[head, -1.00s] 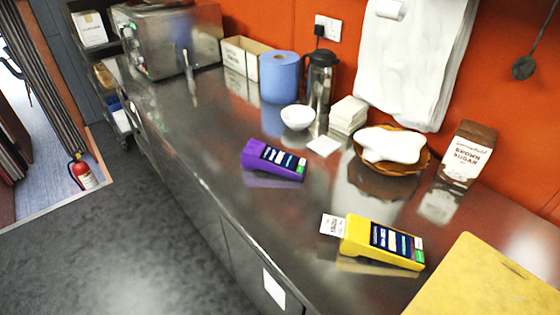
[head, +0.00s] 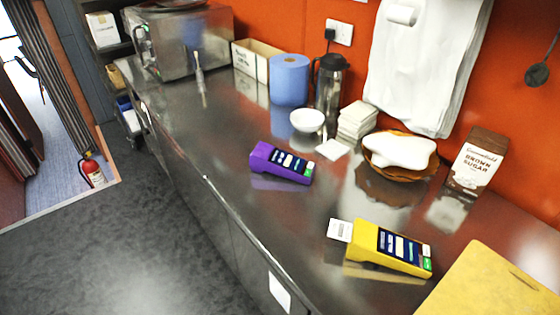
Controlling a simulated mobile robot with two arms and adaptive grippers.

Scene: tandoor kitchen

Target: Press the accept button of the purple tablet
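The purple tablet (head: 281,163) lies on the steel counter near the middle of the head view. It is a wedge-shaped terminal with a dark screen showing several light tiles. A small green button (head: 309,169) shows at its right end; its label is too small to read. Neither gripper is in view.
A yellow terminal (head: 388,249) with a white paper slip sits nearer on the steel counter (head: 225,150). A white bowl (head: 307,120), napkin stack (head: 356,121), flask (head: 329,88) and basket (head: 400,172) stand behind. A yellow board (head: 490,285) lies at lower right. The grey floor is clear.

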